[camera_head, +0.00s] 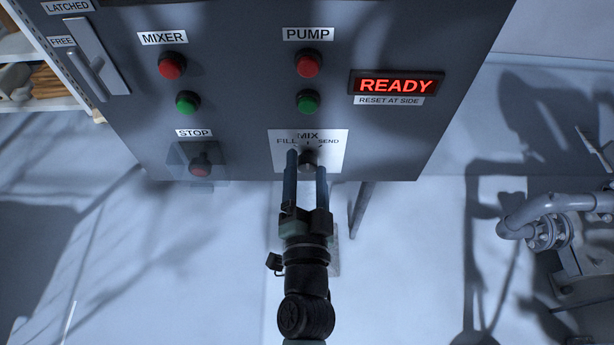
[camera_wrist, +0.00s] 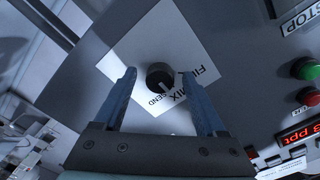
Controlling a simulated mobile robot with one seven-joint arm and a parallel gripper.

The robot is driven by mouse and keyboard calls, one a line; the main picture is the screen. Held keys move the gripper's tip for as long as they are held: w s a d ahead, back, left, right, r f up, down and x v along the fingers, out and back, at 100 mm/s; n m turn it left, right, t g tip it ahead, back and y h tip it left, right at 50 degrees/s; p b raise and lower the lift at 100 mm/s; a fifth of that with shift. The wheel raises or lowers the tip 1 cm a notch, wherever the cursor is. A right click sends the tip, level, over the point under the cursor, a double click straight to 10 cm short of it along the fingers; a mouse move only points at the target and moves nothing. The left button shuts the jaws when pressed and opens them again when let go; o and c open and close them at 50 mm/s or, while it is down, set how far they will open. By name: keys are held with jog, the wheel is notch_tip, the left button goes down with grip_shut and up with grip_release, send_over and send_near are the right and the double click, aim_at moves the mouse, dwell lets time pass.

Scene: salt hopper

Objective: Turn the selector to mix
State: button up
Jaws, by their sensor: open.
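The selector (camera_head: 308,155) is a dark round knob on a white label plate (camera_head: 338,148) low on the grey panel. The plate reads FILL at left, MIX at top and SEND at right. In the wrist view the knob (camera_wrist: 159,72) shows a pale pointer mark on its lower right side, toward the lettering. I cannot tell for sure which word it points at. My gripper (camera_head: 307,163) is open in front of the knob. In the wrist view the two fingers of my gripper (camera_wrist: 158,76) stand on either side of the knob, with visible gaps.
A STOP button (camera_head: 201,165) in a clear guard sits left of the selector. Red and green MIXER (camera_head: 172,66) and PUMP (camera_head: 308,64) buttons are above. A display (camera_head: 396,85) reads READY. A latch handle (camera_head: 88,72) is at upper left; pipework (camera_head: 551,219) stands at right.

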jog(key=s+b, duration=0.3)
jog(key=s, duration=1)
jog(key=shift+b, duration=0.35)
